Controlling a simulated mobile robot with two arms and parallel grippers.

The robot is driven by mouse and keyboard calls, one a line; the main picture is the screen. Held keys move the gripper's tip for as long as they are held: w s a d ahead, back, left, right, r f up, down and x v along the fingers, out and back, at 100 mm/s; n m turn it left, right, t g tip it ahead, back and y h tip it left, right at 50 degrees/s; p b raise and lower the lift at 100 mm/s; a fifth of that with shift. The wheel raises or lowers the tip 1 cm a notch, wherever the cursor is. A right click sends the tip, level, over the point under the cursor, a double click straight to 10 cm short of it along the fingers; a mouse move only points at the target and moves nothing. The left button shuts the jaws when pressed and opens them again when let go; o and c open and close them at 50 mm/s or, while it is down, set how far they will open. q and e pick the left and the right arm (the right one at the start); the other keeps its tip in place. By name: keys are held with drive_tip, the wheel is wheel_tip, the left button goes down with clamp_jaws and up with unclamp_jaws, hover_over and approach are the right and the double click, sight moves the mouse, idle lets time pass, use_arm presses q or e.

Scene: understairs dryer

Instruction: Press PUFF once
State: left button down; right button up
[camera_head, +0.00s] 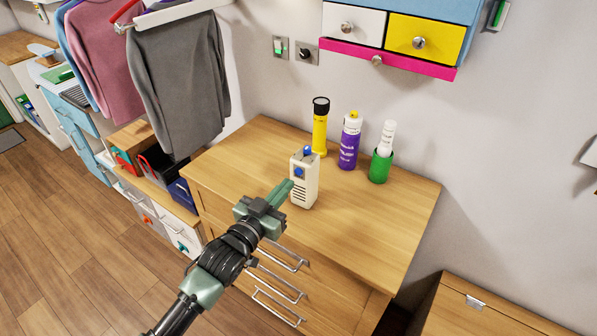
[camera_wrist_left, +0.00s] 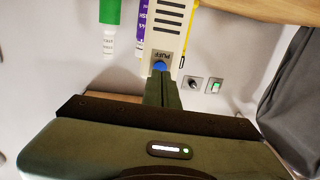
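A white box-shaped device (camera_head: 304,187) with dark vent slots stands upright on the wooden dresser. A blue button (camera_head: 299,172) is on its front. In the left wrist view, which shows the scene upside down, the device (camera_wrist_left: 169,22) bears the label PUFF beside the blue button (camera_wrist_left: 159,66). My left gripper (camera_head: 288,185) is shut and empty, with its fingers together and pointing at the front of the device. In the wrist view its fingertips (camera_wrist_left: 162,78) lie right by the button and partly overlap it. I cannot tell whether they touch. My right gripper is not in view.
Behind the device on the dresser (camera_head: 250,150) stand a yellow flashlight (camera_head: 320,128), a purple spray can (camera_head: 349,145) and a white-and-green container (camera_head: 382,158). Small drawers (camera_head: 400,40) hang on the wall above. Hanging clothes (camera_head: 180,85) are at left. The dresser's right front is clear.

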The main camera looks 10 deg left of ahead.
use_arm(q)
drive_tip(key=shift+x, duration=0.9)
drive_tip(key=shift+b+x, duration=0.35)
drive_tip(key=shift+x, duration=0.8)
drive_tip(key=p, duration=0.5)
approach(298, 172)
drive_tip(key=v, duration=0.2)
drive_tip(key=shift+s, duration=0.4)
drive_tip(key=shift+a, duration=0.1)
